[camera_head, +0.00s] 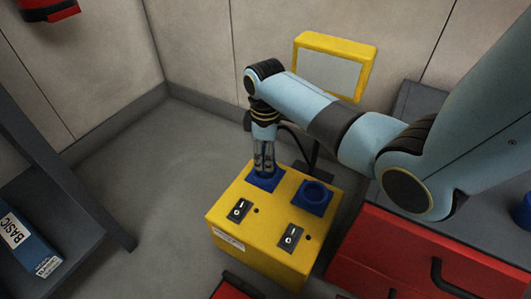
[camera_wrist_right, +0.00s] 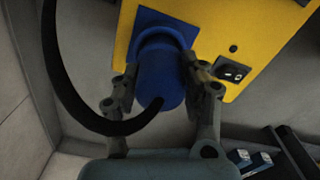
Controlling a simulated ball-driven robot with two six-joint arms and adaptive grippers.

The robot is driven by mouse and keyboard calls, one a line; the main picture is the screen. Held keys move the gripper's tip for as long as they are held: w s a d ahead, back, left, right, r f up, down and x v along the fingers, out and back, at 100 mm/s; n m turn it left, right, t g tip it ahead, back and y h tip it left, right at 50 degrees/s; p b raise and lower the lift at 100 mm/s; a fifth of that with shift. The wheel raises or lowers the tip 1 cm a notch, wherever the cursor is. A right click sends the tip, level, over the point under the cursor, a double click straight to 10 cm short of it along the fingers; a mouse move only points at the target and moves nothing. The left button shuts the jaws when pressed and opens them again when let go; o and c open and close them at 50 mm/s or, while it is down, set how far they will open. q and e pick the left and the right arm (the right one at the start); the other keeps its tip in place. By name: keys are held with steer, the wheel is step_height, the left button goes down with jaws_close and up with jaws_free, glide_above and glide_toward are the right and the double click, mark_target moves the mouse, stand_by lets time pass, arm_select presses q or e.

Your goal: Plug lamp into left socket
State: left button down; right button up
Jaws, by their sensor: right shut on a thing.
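The yellow box (camera_head: 250,225) carries a left blue socket (camera_head: 265,182) and a right blue socket (camera_head: 315,194). My right gripper (camera_head: 263,168) points down over the left socket. In the right wrist view my right gripper (camera_wrist_right: 165,85) is shut on a blue plug (camera_wrist_right: 160,82) with a black cable (camera_wrist_right: 66,85). The plug is lined up with the blue socket (camera_wrist_right: 150,20) and meets it; how deep it sits is hidden. A yellow-framed panel (camera_head: 331,72), apparently the lamp, stands behind my right arm. My left gripper is not in view.
Two black switches (camera_head: 239,209) (camera_head: 290,236) sit on the box in front of the sockets. A red drawer cabinet (camera_head: 425,258) stands at the right. A dark shelf (camera_head: 62,180) with a blue BASIC box (camera_head: 28,246) is at the left. Floor between is clear.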

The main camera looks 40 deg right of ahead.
steer(key=shift+f, duration=0.6)
steer(key=o, duration=1)
steer(key=shift+o, duration=0.2)
